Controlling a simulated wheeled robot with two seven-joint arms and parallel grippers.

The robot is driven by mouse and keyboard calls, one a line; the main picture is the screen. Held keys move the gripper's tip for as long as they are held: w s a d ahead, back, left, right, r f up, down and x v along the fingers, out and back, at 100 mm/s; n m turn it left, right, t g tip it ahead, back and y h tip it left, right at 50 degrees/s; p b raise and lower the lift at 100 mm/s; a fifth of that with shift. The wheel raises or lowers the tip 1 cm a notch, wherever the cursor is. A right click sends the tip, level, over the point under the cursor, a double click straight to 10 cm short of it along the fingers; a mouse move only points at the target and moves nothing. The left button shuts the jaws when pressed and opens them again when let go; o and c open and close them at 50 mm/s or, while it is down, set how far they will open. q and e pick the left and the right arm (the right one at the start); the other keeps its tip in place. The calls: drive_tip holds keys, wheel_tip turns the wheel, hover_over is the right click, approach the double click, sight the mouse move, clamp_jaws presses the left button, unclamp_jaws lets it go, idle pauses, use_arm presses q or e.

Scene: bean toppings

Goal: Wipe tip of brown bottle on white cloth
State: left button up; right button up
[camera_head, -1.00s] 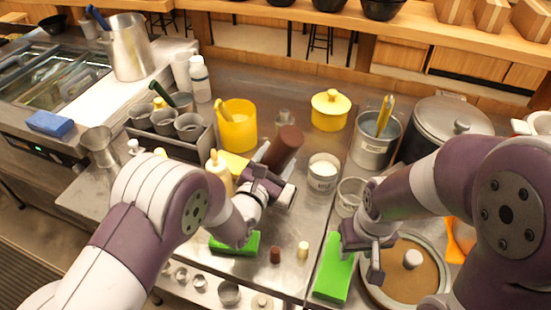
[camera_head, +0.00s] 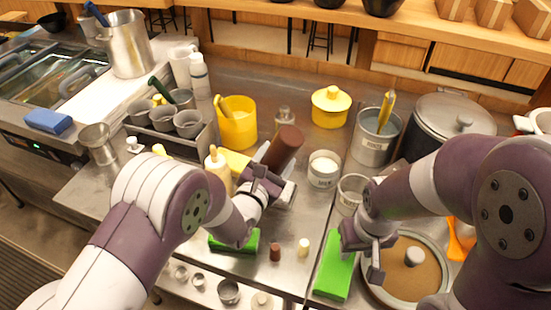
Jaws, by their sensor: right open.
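The brown bottle (camera_head: 284,148) is tilted above the counter, its broad end up and to the right. Its lower end and tip are hidden behind my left gripper (camera_head: 270,178), which is shut on it. I cannot make out a white cloth with certainty. A small brown cap (camera_head: 275,253) and a cream cap (camera_head: 303,247) stand on the counter in front. A cream bottle (camera_head: 217,168) stands left of my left gripper. My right gripper (camera_head: 366,258) is open and empty, between a green block (camera_head: 335,265) and a round brown-topped pan (camera_head: 432,277).
A yellow container (camera_head: 237,127), a yellow lidded pot (camera_head: 330,108) and a steel canister (camera_head: 373,140) stand behind. A white-filled cup (camera_head: 323,170) is right of the bottle. Another green block (camera_head: 233,241) lies below my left arm. Bare counter shows around the caps.

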use_arm(q)
drive_tip(key=shift+f, duration=0.1)
use_arm(e)
drive_tip(key=shift+f, duration=0.2)
idle(0.5)
use_arm(q)
drive_tip(key=shift+s+d, duration=0.1)
drive_tip(key=shift+d, duration=0.15)
drive_tip(key=shift+s+d+b, duration=0.2)
drive_tip(key=shift+s+d, duration=0.15)
drive_tip(key=shift+d, duration=0.35)
drive_tip(key=shift+s+d+b, duration=0.2)
drive_tip(key=shift+s+d, duration=0.1)
drive_tip(key=shift+d, duration=0.45)
drive_tip(key=shift+s+d+b, duration=0.2)
drive_tip(key=shift+s+d, duration=0.15)
drive_tip(key=shift+d, duration=0.35)
drive_tip(key=shift+c, duration=0.2)
use_arm(e)
drive_tip(key=shift+f, duration=0.4)
drive_tip(key=shift+s, duration=0.1)
